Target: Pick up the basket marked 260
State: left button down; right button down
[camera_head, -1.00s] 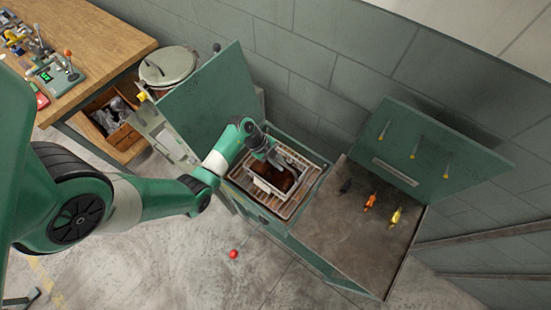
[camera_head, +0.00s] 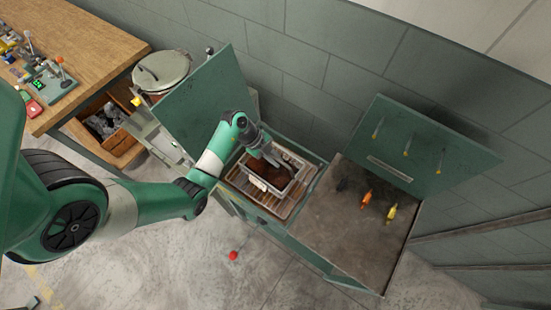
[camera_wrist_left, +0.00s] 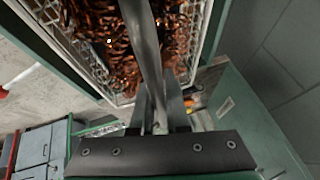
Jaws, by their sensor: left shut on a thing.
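The basket (camera_head: 298,176) is a pale wire-sided basket full of copper-brown coils. It is in the open green machine box, over a slatted rack (camera_head: 279,203). A small pale tag (camera_head: 258,184) shows on its near side, but I cannot read a number. My left gripper (camera_head: 270,158) is shut on the basket's grey handle (camera_wrist_left: 145,40), which crosses over the coils in the left wrist view. The basket's mesh wall (camera_wrist_left: 52,20) also shows there. The gripper hides part of the basket's far side. My right gripper is not in view.
A raised green lid (camera_head: 200,100) stands at the box's left. To the right is a flat cabinet top (camera_head: 365,235) with orange and yellow tagged items and an upright panel (camera_head: 425,150). A wooden bench (camera_head: 95,50) stands at the upper left. A red knob (camera_head: 233,255) juts out in front.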

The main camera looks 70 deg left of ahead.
pick_arm(q)
jog(key=s+d+r+p, duration=0.5)
jog(key=s+d+r, duration=0.3)
jog(key=d+r, duration=0.2)
jog(key=shift+s+d, duration=0.4)
